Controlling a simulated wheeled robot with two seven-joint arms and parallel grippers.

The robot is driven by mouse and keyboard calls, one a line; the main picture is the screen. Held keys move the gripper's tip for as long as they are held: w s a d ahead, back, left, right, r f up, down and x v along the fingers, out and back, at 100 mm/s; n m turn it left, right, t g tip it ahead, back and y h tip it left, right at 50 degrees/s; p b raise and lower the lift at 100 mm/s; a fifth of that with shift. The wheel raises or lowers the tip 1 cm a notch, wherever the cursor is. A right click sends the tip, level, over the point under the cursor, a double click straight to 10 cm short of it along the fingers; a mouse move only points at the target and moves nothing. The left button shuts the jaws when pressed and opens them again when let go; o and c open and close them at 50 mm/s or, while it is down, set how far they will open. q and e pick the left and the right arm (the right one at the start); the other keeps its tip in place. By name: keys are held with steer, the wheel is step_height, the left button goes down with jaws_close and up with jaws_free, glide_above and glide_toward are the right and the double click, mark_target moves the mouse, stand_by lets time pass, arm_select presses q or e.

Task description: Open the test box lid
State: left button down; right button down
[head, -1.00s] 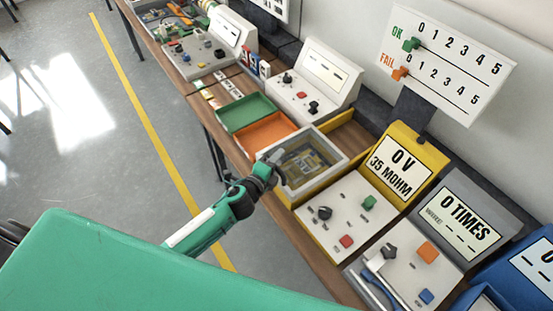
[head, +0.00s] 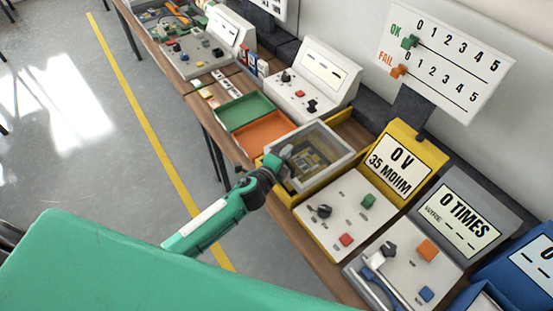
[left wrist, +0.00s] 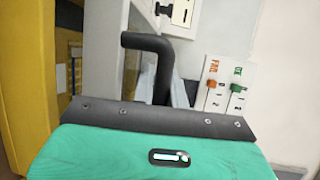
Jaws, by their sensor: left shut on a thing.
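The test box (head: 312,193) is a yellow box on the bench in the middle of the head view. Its lid (head: 329,133) is a clear pane in a pale grey frame, raised at a tilt, with the yellow inside of the box showing beneath it. My left gripper (head: 284,156) is shut on the lid's handle at the front edge. My right gripper is not in view.
A green tray (head: 247,110) and an orange tray (head: 265,132) lie left of the box. A yellow panel with a meter display (head: 404,160) adjoins it on the right. A white control console (head: 312,82) stands behind the trays. The floor in front of the bench is clear.

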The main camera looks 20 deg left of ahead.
mark_target(325, 139)
arm_select(q)
steer(key=w+d+b, duration=0.1)
steer(key=w+d, duration=0.2)
steer(key=w, duration=0.1)
steer(key=w+d+b, duration=0.2)
steer(key=w+d, duration=0.2)
steer(key=w, duration=0.1)
steer(key=w+d+b, duration=0.2)
steer(key=w+d, duration=0.2)
steer(key=w, duration=0.1)
steer(key=shift+w, duration=0.15)
steer(key=c, duration=1.4)
jaws_free()
steer(key=shift+s+a, duration=0.15)
steer(key=shift+s, duration=0.45)
steer(key=b+v, duration=0.2)
steer(key=v, duration=0.9)
steer(key=shift+s+r, duration=0.1)
steer(key=shift+s, duration=0.2)
steer(key=shift+s+a+r, duration=0.15)
steer(key=shift+s+a, duration=0.05)
steer(key=shift+s, duration=0.3)
